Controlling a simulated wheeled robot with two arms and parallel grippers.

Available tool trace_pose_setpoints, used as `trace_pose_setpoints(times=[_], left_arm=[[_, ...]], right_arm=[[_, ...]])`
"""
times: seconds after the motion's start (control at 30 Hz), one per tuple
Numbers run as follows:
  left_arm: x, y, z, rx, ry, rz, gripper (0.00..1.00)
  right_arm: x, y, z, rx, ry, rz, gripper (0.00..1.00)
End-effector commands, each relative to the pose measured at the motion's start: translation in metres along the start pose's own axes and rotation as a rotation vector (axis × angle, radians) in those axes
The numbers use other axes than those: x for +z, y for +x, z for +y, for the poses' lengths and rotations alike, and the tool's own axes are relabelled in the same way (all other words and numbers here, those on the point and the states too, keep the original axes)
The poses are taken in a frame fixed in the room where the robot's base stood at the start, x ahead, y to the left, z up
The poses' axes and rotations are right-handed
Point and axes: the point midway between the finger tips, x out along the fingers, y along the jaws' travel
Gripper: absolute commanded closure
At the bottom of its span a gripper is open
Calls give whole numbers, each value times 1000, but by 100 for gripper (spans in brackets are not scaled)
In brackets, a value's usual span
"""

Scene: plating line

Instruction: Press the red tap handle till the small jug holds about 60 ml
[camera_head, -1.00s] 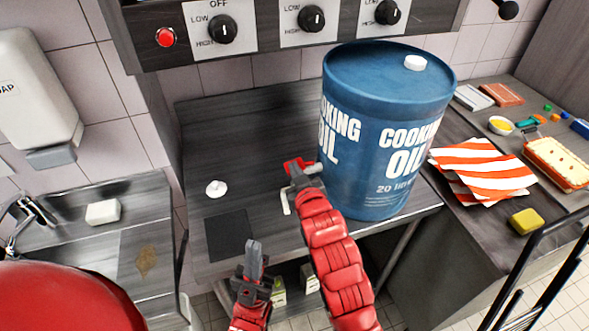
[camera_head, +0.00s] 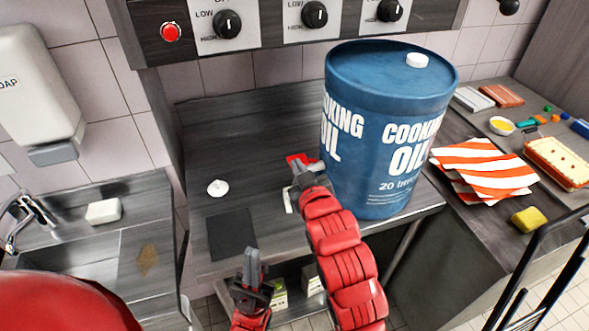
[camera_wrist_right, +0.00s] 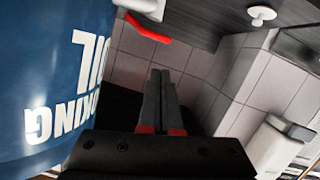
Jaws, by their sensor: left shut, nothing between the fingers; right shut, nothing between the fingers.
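The red tap handle (camera_head: 300,158) is at the left side of the blue cooking oil drum (camera_head: 385,110). In the right wrist view the red handle (camera_wrist_right: 148,28) sits beside a white tap part (camera_wrist_right: 142,7). My right gripper (camera_head: 296,172) is at the handle in the head view. In its wrist view the shut, empty fingers (camera_wrist_right: 160,76) point towards the handle, with a small gap in the picture; contact cannot be told. My left gripper (camera_head: 252,254) is shut and empty, low near the counter's front edge. I cannot make out the small jug; my right arm hides part of the area below the tap.
A dark square mat (camera_head: 232,235) and a small white knobbed piece (camera_head: 217,188) lie on the counter (camera_head: 215,140). A sink with soap (camera_head: 103,211) is at the left. Striped cloths (camera_head: 485,165) and a yellow sponge (camera_head: 529,220) lie at the right.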

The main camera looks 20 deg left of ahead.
Motion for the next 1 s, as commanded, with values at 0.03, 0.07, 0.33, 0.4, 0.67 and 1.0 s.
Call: trace_pose_setpoints(times=[0.03,0.07,0.33,0.4,0.67,1.0], left_arm=[[1,-8,0,0,0,0,100],[-1,10,0,0,0,-1,100],[-10,60,-3,0,0,0,100],[-12,68,-3,0,0,0,100],[-13,80,-4,0,0,0,100],[-13,79,-4,0,0,0,100]], right_arm=[[2,-10,0,2,0,6,100],[-7,-18,2,1,0,4,100],[-10,-47,2,-1,1,0,100],[-9,-50,2,0,1,4,100],[-5,-57,1,2,1,7,100],[-4,-57,1,2,0,10,100]])
